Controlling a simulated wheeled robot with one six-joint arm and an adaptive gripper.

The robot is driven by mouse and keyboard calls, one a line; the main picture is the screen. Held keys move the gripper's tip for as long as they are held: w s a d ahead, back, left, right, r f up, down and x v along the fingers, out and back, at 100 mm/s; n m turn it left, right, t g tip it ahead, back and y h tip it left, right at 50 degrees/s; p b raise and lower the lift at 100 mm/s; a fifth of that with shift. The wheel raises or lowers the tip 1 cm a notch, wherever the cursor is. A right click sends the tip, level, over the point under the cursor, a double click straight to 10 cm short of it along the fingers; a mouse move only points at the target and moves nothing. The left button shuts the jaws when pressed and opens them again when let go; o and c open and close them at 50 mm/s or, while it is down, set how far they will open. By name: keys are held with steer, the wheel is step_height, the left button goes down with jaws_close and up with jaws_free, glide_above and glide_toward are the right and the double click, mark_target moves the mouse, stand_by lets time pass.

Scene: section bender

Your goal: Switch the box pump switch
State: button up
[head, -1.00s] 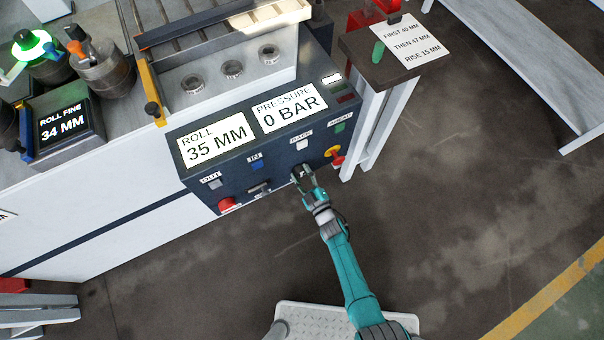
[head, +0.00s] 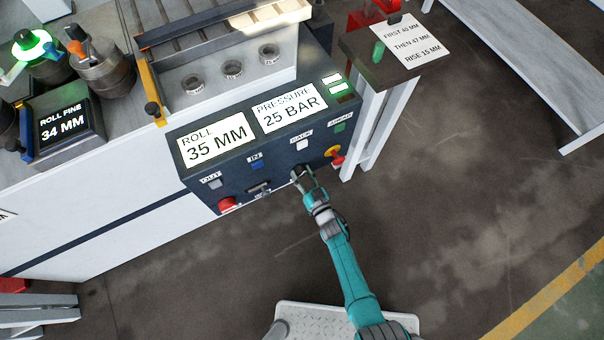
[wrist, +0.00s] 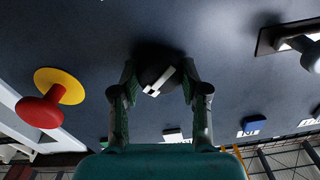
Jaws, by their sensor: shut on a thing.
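The pump switch is a dark round knob with a white pointer mark (wrist: 158,80) on the front of the dark control box (head: 240,185). In the wrist view my gripper (wrist: 160,88) has one finger on each side of the knob and is shut on it. The white mark lies tilted. In the head view my gripper (head: 302,174) is at the lower middle of the box front and hides most of the knob. The pressure display (head: 290,107) reads 25 BAR, and a green lamp (head: 342,87) is lit at the box's upper right.
A red knob on a yellow plate (head: 335,154) is to the right of my gripper; it also shows in the wrist view (wrist: 42,108). A red button (head: 227,204) and a lever switch (head: 259,189) are to the left. A white-legged stand (head: 368,125) is close on the right.

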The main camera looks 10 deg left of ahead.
steer(key=shift+m, duration=0.9)
steer(key=o, duration=1.1)
steer(key=shift+o, duration=0.2)
steer(key=v, duration=1.2)
